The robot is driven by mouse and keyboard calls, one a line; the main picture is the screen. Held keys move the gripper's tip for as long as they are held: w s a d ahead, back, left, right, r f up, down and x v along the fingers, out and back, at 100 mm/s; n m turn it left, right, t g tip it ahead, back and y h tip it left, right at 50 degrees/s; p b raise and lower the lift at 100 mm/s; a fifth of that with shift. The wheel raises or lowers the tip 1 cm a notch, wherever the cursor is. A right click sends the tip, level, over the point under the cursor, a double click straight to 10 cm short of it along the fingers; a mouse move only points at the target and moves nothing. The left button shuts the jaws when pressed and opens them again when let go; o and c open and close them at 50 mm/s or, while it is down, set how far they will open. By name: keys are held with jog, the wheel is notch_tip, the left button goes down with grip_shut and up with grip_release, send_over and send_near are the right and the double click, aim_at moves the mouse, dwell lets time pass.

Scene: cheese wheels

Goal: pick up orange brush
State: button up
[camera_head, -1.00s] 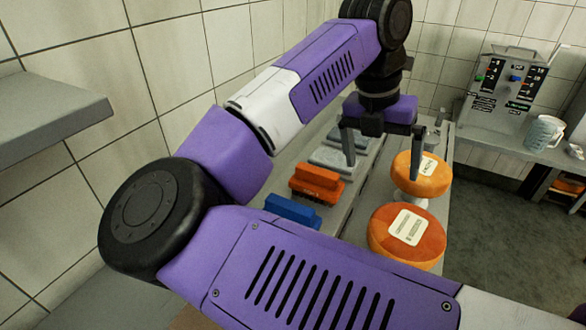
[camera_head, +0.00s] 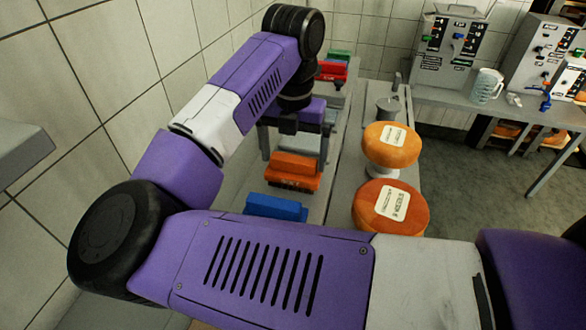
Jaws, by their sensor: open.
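The orange brush (camera_head: 293,172) lies on the grey shelf or bench along the wall, in the middle of the head view. It has an orange block with dark bristles below. My gripper (camera_head: 295,158) is open, with its two fingers pointing down near the far side of the orange brush. One finger shows to the left of the brush and one to the right. The gripper looks empty. I cannot tell how high the fingertips are above the brush.
A blue brush (camera_head: 276,207) lies nearer than the orange one. Red and green items (camera_head: 332,68) lie farther back. Two orange cheese wheels, a far one (camera_head: 391,146) and a near one (camera_head: 390,206), stand on the right. Control boxes (camera_head: 447,42) and a jug (camera_head: 486,86) sit at the back right.

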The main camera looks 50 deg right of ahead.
aim_at(294, 158)
jog(key=shift+f, duration=0.7)
jog(key=c, duration=1.5)
jog(key=shift+o, duration=0.2)
notch_tip(294, 158, up, 20)
jog(key=b, duration=0.2)
jog(key=o, duration=0.9)
jog(key=c, duration=0.4)
